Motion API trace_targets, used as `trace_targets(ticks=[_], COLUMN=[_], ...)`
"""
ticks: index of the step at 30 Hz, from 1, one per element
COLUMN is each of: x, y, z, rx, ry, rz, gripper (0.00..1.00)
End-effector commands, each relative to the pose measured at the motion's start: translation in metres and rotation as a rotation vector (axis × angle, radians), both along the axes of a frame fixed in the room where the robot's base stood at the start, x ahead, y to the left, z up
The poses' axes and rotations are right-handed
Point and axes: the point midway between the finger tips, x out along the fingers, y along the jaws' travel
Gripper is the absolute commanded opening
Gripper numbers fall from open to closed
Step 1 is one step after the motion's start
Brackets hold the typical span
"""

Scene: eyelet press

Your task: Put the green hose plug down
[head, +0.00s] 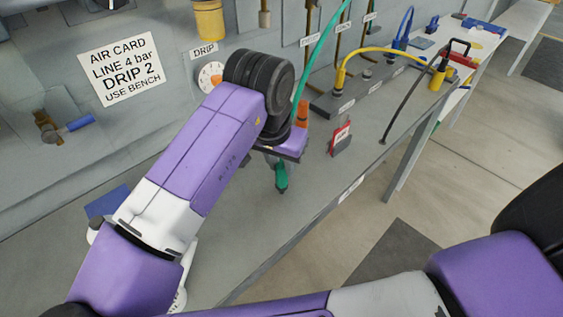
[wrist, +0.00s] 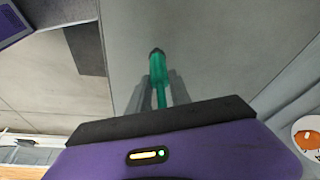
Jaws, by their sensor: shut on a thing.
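The green hose plug (head: 281,177) hangs below my gripper (head: 276,163) in the head view, over the grey bench top. It points downward with a dark tip. In the wrist view the green plug (wrist: 158,78) sits between the two grey fingers of my gripper (wrist: 158,92), which are shut on it. Its dark tip (wrist: 156,51) reaches past the fingers. The green hose (head: 316,52) rises behind my wrist. I cannot tell whether the tip touches the bench.
The bench (head: 335,185) has free room right of the plug. A red tag on a stand (head: 341,139) is nearby. A yellow hose (head: 385,53) and a blue hose (head: 404,28) stand farther back. A drip dial (head: 210,76) is on the wall panel. An orange item (head: 301,134) stands behind my gripper.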

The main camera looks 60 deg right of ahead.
Motion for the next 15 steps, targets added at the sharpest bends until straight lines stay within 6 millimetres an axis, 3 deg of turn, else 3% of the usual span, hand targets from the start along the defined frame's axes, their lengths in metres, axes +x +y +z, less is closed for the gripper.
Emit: trace_targets(ticks=[8,9,12,15], x=[0.0001,0.0001,0.0002,0.0002], y=[-0.0003,-0.0001,-0.0001,-0.0001], z=[-0.0034,-0.0024,-0.0022,-0.0022], rx=[-0.001,0.0,0.0,0.0], ry=[0.0,0.0,0.0,0.0], rz=[0.001,0.0,0.0,0.0], gripper=[0.0,0.3,0.46,0.46])
